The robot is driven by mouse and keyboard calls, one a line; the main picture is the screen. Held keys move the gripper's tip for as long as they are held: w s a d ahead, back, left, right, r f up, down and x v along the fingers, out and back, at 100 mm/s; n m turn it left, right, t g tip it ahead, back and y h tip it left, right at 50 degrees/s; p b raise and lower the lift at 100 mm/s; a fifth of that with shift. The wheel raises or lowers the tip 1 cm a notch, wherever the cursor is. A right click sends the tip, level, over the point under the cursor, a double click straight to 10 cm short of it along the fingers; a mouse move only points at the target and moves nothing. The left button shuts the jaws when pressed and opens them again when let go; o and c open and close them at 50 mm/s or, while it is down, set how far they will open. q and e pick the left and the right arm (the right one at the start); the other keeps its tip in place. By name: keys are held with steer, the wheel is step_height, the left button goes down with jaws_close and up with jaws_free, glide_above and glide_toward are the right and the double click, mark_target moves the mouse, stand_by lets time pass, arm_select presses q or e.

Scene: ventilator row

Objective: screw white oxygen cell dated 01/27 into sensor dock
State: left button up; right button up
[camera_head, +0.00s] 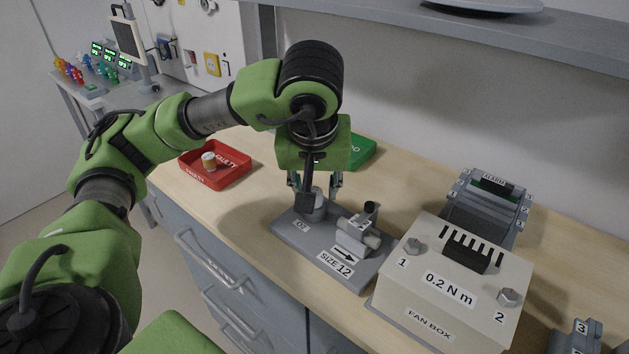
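My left gripper (315,188) points straight down over the sensor dock, a grey plate (290,238) marked "O2" and "SIZE 12". No white oxygen cell dated 01/27 can be made out. My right gripper is out of view.
A green tray (360,152) is partly hidden behind my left wrist. A metal fitting (360,232) stands on the dock plate's right part. A beige fan box (470,300) marked "0.2 N m" and a grey alarm unit (487,208) stand right. A shelf (480,30) overhangs the back.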

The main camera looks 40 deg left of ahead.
arm_select(q)
steer(key=shift+r+n+p, duration=0.2)
steer(key=shift+n+p, duration=0.4)
steer(key=shift+p, duration=0.05)
steer(key=shift+n+g+y+p, duration=0.45)
steer(key=shift+n+p, duration=0.55)
steer(key=shift+p, duration=0.3)
steer(key=shift+n+g+y+p, duration=0.25)
steer(key=shift+n+p, duration=0.55)
steer(key=shift+n+g+p, duration=0.3)
steer(key=shift+n+p, duration=0.5)
steer(key=shift+p, duration=0.05)
steer(key=shift+n+p, duration=0.45)
steer(key=shift+n, duration=0.15)
steer(key=shift+f+y, duration=0.1)
steer(key=shift+y, duration=0.2)
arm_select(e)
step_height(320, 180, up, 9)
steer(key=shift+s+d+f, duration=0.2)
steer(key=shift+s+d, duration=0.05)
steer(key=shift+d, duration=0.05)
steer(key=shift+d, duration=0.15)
arm_select(q)
steer(key=shift+a, duration=0.15)
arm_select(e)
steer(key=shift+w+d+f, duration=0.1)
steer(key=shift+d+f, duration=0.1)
